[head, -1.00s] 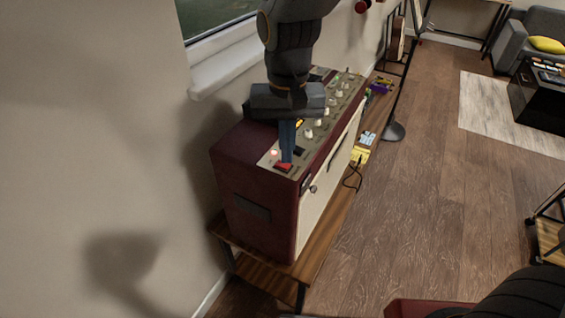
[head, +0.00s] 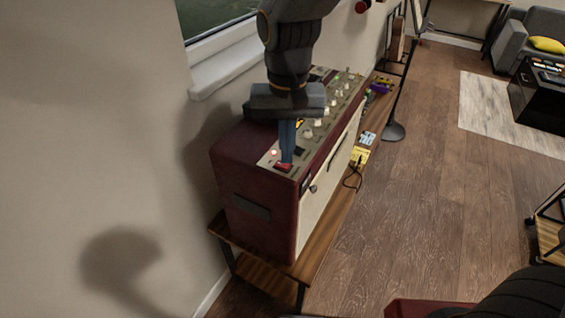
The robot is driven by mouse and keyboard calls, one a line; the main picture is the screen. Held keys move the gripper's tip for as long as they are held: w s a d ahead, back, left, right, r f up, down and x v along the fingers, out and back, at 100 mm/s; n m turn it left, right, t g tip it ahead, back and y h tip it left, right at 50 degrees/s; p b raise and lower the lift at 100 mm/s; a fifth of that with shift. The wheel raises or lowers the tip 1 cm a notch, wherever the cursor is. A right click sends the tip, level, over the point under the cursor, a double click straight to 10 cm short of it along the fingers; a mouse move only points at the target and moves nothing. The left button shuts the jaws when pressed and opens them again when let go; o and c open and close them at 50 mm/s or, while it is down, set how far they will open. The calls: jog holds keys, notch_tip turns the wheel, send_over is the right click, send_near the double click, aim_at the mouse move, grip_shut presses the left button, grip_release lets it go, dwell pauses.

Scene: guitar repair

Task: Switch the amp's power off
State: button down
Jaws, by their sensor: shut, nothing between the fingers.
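The amp (head: 250,195) is a dark red cabinet with a cream front, standing on a wooden bench by the wall. Its top panel carries white knobs (head: 307,134) in a row and small lights. A red power switch (head: 284,168) sits at the panel's near end, with a lit red lamp (head: 274,153) beside it. My gripper (head: 287,160) points straight down over this end. Its blue fingers are shut and empty, with the tips at the red switch. They look to be touching it, and they hide part of it.
The wooden bench (head: 262,272) runs along the wall under the amp. Yellow and blue pedals (head: 361,154) with a cable lie on it past the amp. A window sill (head: 223,76) is behind my arm.

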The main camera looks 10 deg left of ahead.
jog(key=shift+f+b, duration=0.3)
jog(key=shift+f, duration=0.45)
dwell(0.7)
notch_tip(320, 180, up, 7)
jog(key=p, duration=0.6)
jog(key=shift+p, duration=0.35)
jog(key=d+f+b, duration=0.2)
jog(key=d+f, duration=0.1)
jog(key=d, duration=0.5)
jog(key=s+d+f+m+t+b, duration=0.1)
jog(key=d+f+b, duration=0.2)
jog(key=d, duration=0.5)
jog(key=s+d+f+b, duration=0.1)
jog(key=d+f+b, duration=0.2)
jog(key=d, duration=0.5)
jog(key=shift+s+d+f, duration=0.15)
jog(key=shift+s+f, duration=0.1)
jog(key=shift+f, duration=0.65)
